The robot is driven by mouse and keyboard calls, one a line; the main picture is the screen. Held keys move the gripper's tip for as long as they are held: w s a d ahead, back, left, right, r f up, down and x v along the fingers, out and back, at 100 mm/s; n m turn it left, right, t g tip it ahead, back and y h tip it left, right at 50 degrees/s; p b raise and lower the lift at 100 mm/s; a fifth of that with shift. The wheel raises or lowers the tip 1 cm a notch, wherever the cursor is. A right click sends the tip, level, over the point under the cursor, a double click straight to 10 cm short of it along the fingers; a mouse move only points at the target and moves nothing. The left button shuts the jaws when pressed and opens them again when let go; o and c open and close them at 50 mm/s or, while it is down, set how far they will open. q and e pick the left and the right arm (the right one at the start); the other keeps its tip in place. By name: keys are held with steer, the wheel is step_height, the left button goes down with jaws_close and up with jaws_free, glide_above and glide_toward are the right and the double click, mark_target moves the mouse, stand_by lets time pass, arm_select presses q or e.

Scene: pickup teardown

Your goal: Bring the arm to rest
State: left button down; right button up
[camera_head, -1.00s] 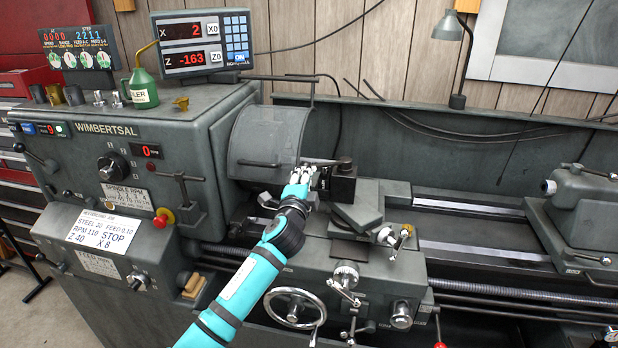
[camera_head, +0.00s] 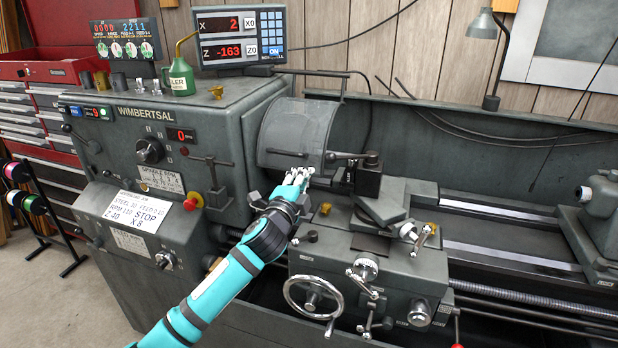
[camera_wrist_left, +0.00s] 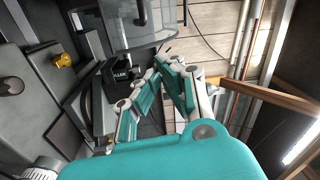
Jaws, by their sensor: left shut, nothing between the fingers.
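My left arm (camera_head: 215,290) comes in from the lower left in the head view. Its gripper (camera_head: 299,175) is shut and empty in front of the lathe's chuck guard (camera_head: 292,132). The tool post (camera_head: 368,178) stands just right of the fingers; whether they touch it is not clear. In the left wrist view the gripper (camera_wrist_left: 158,75) shows its fingers drawn together. The chuck guard (camera_wrist_left: 150,35) and the dark tool post (camera_wrist_left: 97,90) are beyond them. My right gripper is not in view.
The lathe headstock (camera_head: 130,120) with its levers and red knob (camera_head: 194,201) is at left. The carriage handwheel (camera_head: 312,297) lies right of my forearm. The tailstock (camera_head: 603,215) is at the far right. Open floor (camera_head: 45,310) shows at the lower left.

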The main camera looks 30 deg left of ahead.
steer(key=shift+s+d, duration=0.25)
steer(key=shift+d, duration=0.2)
